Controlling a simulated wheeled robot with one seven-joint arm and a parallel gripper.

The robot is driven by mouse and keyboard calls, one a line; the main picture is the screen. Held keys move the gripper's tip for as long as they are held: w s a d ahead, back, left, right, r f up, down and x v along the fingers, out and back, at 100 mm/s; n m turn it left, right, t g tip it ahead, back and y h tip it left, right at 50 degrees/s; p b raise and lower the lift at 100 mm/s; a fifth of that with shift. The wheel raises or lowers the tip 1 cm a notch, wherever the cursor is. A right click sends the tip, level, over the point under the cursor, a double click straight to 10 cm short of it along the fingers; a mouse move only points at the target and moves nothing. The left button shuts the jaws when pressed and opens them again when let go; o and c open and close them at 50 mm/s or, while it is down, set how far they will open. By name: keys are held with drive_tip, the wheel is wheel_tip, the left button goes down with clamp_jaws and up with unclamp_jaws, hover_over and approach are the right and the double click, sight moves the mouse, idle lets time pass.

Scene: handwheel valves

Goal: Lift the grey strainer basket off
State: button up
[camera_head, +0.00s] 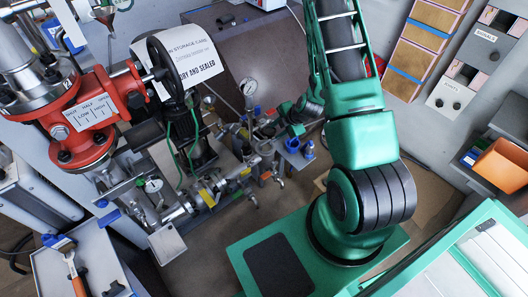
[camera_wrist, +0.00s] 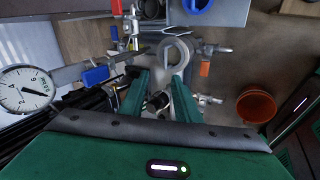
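My gripper (camera_wrist: 162,80) shows in the wrist view with its two green fingers apart. No object is clearly held between them; a dark part shows in the gap, and I cannot tell what it belongs to. A grey round ring-shaped part (camera_wrist: 187,47), possibly the strainer basket, lies just beyond the fingertips, nearer the right finger. I cannot tell whether they touch. In the head view my gripper (camera_head: 290,117) hangs over the right end of the pipework. The basket cannot be made out for certain there.
Pipework with valves and taps (camera_head: 215,185) crowds the area left of my gripper. A pressure gauge (camera_head: 250,88) stands behind it; another gauge (camera_wrist: 25,88) is at the wrist view's left. An orange-brown pot (camera_wrist: 256,106) is at right. A red valve body (camera_head: 85,115) stands far left.

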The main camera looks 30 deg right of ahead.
drive_tip(key=n, duration=0.2)
approach(267, 142)
drive_tip(key=shift+t, duration=0.3)
drive_tip(key=x, duration=0.8)
drive_tip(key=shift+s+a+f, duration=0.1)
drive_tip(key=shift+a+f, duration=0.05)
drive_tip(key=shift+f, duration=0.2)
clamp_jaws()
